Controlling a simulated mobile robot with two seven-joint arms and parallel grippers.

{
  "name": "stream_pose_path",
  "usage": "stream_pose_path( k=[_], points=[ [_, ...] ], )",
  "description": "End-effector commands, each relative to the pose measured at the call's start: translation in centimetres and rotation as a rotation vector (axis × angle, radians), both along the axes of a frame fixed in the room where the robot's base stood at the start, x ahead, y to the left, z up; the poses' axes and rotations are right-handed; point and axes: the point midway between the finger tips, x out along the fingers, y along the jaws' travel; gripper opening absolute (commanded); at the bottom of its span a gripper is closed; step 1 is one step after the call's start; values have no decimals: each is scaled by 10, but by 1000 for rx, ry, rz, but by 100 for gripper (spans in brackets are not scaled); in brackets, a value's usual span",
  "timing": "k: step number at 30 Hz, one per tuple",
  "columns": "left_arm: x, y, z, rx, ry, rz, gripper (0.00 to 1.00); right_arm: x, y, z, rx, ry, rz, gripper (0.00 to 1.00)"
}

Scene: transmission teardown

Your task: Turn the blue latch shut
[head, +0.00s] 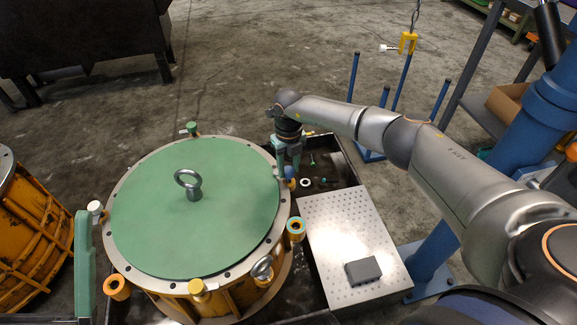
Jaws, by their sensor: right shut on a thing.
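The round housing has a green lid (150,225) with an eye bolt (188,184) standing on it. Several coloured latches sit around its rim. The blue latch (291,183) is at the rim's right side, small and partly hidden by the fingers. My right gripper (287,172) points down over it, shut on it at the lid's edge. The latch's exact angle cannot be told. My left gripper is not in view.
Other rim latches include a green one (192,128), a white one (95,208), an orange one (117,287) and a yellow one (197,288). A perforated metal plate (340,225) holding a dark grey block (363,271) lies right of the housing. Small parts (312,160) lie in the dark tray behind it.

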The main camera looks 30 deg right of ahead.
Motion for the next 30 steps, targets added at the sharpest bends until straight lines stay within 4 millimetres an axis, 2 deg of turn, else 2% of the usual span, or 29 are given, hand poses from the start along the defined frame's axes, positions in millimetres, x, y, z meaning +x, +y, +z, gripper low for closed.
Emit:
stream_pose_path(
  k=[15, 30],
  points=[
    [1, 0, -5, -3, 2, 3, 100, 0, -1, 0, -1, -1, 416, 0],
    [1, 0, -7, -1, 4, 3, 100, 0, 0, 1, -1, -2, 551, 0]
  ],
)
